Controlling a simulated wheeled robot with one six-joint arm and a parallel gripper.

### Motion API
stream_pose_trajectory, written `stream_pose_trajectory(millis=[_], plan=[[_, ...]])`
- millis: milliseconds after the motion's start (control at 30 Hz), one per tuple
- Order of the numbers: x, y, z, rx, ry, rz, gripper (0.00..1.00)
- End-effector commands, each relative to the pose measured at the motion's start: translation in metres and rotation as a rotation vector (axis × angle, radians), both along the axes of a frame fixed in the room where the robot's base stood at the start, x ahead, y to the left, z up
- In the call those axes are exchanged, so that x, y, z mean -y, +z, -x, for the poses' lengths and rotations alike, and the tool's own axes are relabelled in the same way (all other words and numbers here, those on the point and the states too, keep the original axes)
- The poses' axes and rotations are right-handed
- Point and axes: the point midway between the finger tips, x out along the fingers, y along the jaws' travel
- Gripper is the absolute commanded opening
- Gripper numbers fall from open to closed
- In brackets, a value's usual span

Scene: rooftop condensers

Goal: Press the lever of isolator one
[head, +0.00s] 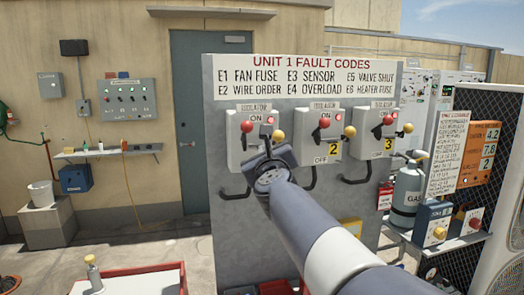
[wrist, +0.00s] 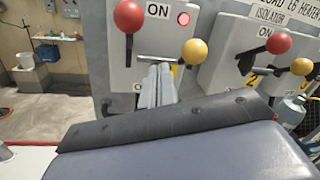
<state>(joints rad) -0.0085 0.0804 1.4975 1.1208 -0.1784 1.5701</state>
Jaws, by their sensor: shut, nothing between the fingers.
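Isolator one (head: 235,146) is the leftmost of three grey boxes on the panel; my wrist hides its lower right part and number plate. Its red-knobbed lever (head: 246,126) points up at ON beside a lit red lamp, with a yellow ball (head: 278,136) at the right side. In the wrist view, the red-knobbed lever (wrist: 130,16) and yellow ball (wrist: 194,51) stand either side of my gripper (wrist: 160,70). My gripper is shut and empty, in front of the box's lower part, below the lamp. Contact cannot be told. In the head view my wrist hides the fingers.
Isolator two (head: 325,145) and isolator three (head: 376,150) stand to the right with similar red knobs and yellow balls. A fault-code sign (head: 305,78) is above. A gas cylinder (head: 407,195) stands farther right.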

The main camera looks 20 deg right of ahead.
Motion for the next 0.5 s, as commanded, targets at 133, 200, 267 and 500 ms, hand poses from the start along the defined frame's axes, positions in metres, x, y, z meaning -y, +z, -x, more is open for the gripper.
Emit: stream_pose_trajectory(millis=[133, 200, 267, 500], plan=[[-0.005, 0.030, 0.026, 0.006, 0.000, -0.001, 0.00], [-0.007, 0.037, 0.037, 0.005, 0.000, -0.001, 0.00], [-0.009, 0.043, 0.045, 0.003, 0.001, -0.001, 0.00], [-0.013, 0.057, 0.070, 0.002, -0.001, -0.001, 0.00]])
